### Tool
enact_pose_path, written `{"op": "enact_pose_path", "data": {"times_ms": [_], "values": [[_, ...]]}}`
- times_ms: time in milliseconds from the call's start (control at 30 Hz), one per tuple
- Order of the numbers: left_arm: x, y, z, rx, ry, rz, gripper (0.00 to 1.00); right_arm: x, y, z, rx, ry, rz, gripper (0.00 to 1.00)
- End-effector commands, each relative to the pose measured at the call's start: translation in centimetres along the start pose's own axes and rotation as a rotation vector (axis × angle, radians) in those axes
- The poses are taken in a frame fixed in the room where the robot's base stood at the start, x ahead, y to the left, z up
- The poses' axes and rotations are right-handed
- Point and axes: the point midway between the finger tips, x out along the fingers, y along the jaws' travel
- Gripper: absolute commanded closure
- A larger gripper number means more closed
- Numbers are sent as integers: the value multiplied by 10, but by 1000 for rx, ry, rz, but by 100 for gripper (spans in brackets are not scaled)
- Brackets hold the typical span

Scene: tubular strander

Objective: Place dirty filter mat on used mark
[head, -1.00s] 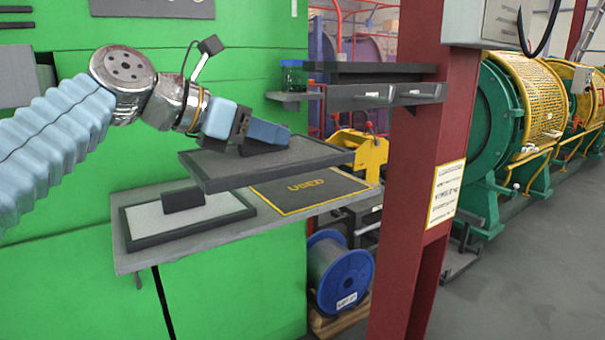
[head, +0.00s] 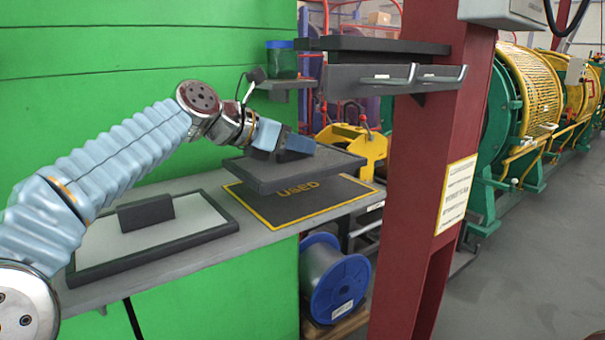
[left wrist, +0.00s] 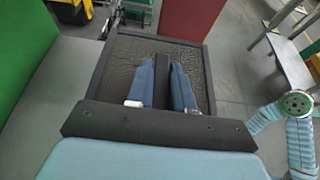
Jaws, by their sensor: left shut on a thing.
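The dirty filter mat (head: 325,166) is a dark grey framed panel with a block handle on top. My left gripper (head: 285,150) is shut on that handle and holds the mat above the used mark (head: 300,198), a dark rectangle with a yellow border and "USED" lettering on the shelf. A gap shows between mat and mark, and the mat covers the mark's back part. The left wrist view also shows the mat (left wrist: 187,52), with the gripper's blue fingers (left wrist: 162,85) on both sides of the handle. My right gripper is not seen.
A lighter filter mat (head: 190,232) with a dark frame and handle lies on the left of the grey shelf (head: 255,238). Dark panels (head: 375,45) rest on a rack above right. A red column (head: 430,170) stands right of the shelf.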

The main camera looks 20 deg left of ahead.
Motion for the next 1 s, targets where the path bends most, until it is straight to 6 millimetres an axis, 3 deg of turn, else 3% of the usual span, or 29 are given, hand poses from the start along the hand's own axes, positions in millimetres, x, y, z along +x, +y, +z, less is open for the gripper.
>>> {"op": "enact_pose_path", "data": {"times_ms": [267,433,800,833,1000], "values": [[22,6,-13,-1,-1,0,100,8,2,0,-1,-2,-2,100],[34,6,-40,-1,-1,2,100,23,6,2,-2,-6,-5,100],[36,6,-43,-1,-2,0,100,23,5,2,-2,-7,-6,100],[36,6,-43,-1,-1,0,77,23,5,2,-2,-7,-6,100],[36,6,-43,-1,-1,0,53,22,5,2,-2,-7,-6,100]]}}
